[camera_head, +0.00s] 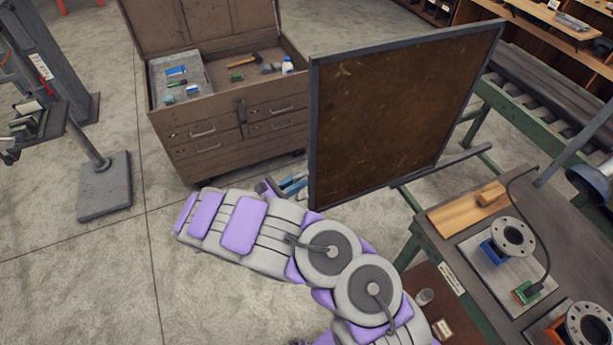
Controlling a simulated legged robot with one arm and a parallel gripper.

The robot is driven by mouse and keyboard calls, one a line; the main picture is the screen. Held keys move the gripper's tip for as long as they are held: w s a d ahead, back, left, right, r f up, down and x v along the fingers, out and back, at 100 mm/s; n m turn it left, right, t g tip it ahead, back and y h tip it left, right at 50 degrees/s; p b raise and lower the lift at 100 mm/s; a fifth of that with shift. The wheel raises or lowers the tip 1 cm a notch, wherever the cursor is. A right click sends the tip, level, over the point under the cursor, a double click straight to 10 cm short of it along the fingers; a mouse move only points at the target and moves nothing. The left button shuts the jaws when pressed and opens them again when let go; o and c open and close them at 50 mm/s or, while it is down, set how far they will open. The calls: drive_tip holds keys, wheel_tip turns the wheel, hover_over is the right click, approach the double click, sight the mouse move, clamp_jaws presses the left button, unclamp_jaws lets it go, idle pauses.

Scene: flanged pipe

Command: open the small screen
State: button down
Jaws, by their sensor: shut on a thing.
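The small screen (395,115) is a dark brown, stained panel in a grey metal frame. It stands upright at the centre right, between the tool chest and the workbench. My gripper (293,186) shows only in small part, with blue pieces just above my purple and grey arm. It is at the lower left upright of the screen's frame and is shut on it. My forearm hides the rest of my gripper, and the exact contact is too small to make out.
A brown tool chest (215,158) with its lid up stands left of the screen. A workbench (450,228) with flanged parts (513,238) is at the right. A roller conveyor (550,90) runs behind the screen. A stand base (105,187) is at the left. The floor at lower left is clear.

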drive_tip(key=shift+a, duration=0.2)
drive_tip(key=c, duration=1.2)
unclamp_jaws()
drive_tip(key=shift+w, duration=0.1)
drive_tip(key=shift+a, duration=0.1)
drive_tip(key=v, duration=1.7)
drive_tip(key=shift+a+f, duration=0.15)
